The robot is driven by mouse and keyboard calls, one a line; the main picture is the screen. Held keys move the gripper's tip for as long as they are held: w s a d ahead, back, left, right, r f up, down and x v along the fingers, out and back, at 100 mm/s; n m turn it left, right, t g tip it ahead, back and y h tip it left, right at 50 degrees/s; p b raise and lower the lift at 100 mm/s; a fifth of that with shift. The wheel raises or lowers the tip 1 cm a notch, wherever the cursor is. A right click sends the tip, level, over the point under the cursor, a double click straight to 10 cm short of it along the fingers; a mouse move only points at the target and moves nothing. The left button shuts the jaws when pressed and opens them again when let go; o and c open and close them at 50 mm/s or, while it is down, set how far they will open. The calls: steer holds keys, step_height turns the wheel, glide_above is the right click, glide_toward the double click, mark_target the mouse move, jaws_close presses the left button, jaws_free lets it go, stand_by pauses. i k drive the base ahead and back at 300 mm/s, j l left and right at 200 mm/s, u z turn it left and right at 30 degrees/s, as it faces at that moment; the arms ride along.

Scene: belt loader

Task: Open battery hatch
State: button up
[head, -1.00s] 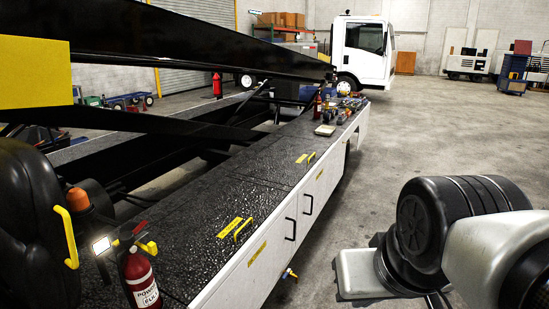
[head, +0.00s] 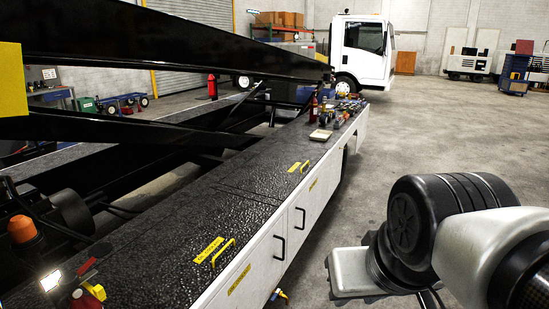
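The belt loader's black textured deck (head: 150,270) runs from the lower left toward the back. Its near panel has a yellow handle (head: 224,253) beside a yellow label (head: 208,250). A second yellow handle (head: 305,166) and label (head: 294,167) sit farther along. The label text is too small to read, so I cannot tell which panel is the battery hatch. Both panels look flat and closed. The white side below has doors with black handles (head: 300,218).
An orange beacon (head: 23,229) and a lit lamp (head: 51,281) stand at the lower left. Black boom beams (head: 180,50) cross above the deck. Tools and a small extinguisher (head: 314,108) sit at its far end. A white truck (head: 362,50) is behind. Floor to the right is clear.

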mark_target(276, 173)
steer(key=i+l+u, duration=0.1)
steer(key=i+l, duration=0.75)
steer(key=i, duration=0.25)
steer(key=i+l+u, duration=0.1)
steer(key=i+l, duration=1.05)
steer(key=i, duration=0.25)
steer(key=i+l, duration=0.25)
steer(key=i, duration=0.25)
steer(key=i+l+u, duration=0.1)
steer(key=i, duration=0.35)
steer(key=l, duration=0.1)
